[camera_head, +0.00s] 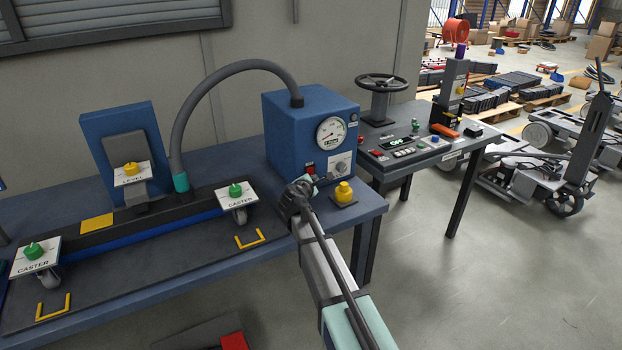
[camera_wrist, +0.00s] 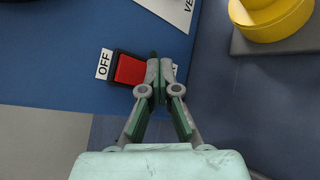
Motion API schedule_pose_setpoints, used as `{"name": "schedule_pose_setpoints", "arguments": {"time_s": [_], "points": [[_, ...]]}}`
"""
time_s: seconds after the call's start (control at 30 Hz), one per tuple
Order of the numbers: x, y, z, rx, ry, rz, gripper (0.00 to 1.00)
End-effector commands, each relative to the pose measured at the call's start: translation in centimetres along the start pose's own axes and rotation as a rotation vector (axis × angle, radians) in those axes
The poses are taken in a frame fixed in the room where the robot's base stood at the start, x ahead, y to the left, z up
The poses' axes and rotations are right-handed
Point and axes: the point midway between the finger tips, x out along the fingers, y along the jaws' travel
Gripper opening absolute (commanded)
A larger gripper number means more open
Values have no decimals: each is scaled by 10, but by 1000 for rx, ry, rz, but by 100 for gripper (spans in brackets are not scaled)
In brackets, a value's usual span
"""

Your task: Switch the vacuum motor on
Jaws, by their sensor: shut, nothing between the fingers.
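The vacuum motor is a blue box (camera_head: 283,140) with a round gauge (camera_head: 331,131) and a grey hose, standing on the blue bench. Its red rocker switch (camera_head: 309,169) is low on the front face. In the wrist view the red rocker (camera_wrist: 130,69) sits in a black frame with an OFF label (camera_wrist: 103,64) on its left. A white label on its right is mostly hidden behind my fingers. My gripper (camera_head: 304,184) is shut and empty. In the wrist view its fingertips (camera_wrist: 159,66) overlap the rocker's right end; I cannot tell whether they touch it.
A yellow knob (camera_head: 344,192) on a dark base stands close to the right of my gripper. A grey knob (camera_head: 341,167) is on the box's front. Caster fixtures with green knobs (camera_head: 235,190) stand to the left. A second table (camera_head: 425,150) with a handwheel is at right.

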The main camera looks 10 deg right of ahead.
Motion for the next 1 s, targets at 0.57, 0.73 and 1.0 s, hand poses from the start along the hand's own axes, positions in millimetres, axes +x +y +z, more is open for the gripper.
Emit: {"name": "schedule_pose_setpoints", "arguments": {"time_s": [0.57, 0.73, 1.0], "points": [[-5, -4, 4, 0, 0, 0, 0], [-10, -7, 7, 0, 0, 0, 0], [-10, -7, 7, 0, 0, 0, 0]]}}
